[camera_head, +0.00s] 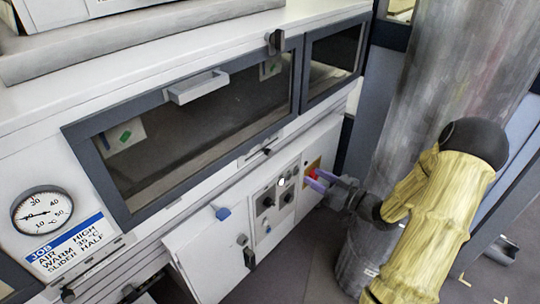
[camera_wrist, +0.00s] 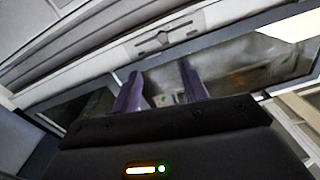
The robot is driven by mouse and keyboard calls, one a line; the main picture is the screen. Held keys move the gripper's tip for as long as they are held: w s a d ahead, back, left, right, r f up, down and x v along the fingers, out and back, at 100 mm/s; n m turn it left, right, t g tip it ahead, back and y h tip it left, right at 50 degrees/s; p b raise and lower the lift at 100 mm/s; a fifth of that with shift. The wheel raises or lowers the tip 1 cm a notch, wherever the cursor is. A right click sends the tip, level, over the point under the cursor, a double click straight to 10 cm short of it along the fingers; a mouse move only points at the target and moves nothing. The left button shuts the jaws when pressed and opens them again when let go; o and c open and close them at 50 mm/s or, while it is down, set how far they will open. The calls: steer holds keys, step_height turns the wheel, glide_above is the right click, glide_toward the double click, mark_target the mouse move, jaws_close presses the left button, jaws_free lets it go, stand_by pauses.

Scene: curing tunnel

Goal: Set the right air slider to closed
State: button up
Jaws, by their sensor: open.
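The right air slider (camera_head: 264,153) is a small dark knob in a slot on the white strip below the long window. Its exact setting is too small to read in the head view. In the wrist view a slotted plate with a small knob (camera_wrist: 166,39) lies ahead of the fingers, apart from them; it looks like a slider. My gripper (camera_head: 314,180) has purple fingers, spread and empty, to the right of and below the slider, near the red button. Its fingers also show in the wrist view (camera_wrist: 160,75).
A red button on a yellow plate (camera_head: 313,171) sits close behind my fingers. A grey panel with dark knobs (camera_head: 276,196) is left of them. A job card (camera_head: 68,247) reads air high, warm 35°C, slider half, under a dial (camera_head: 41,211). A grey column (camera_head: 425,110) stands right.

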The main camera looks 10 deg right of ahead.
mark_target(270, 154)
steer(key=x, duration=1.1)
steer(key=p+x, duration=0.1)
steer(key=x, duration=0.4)
steer(key=shift+a, duration=0.55)
jaws_close()
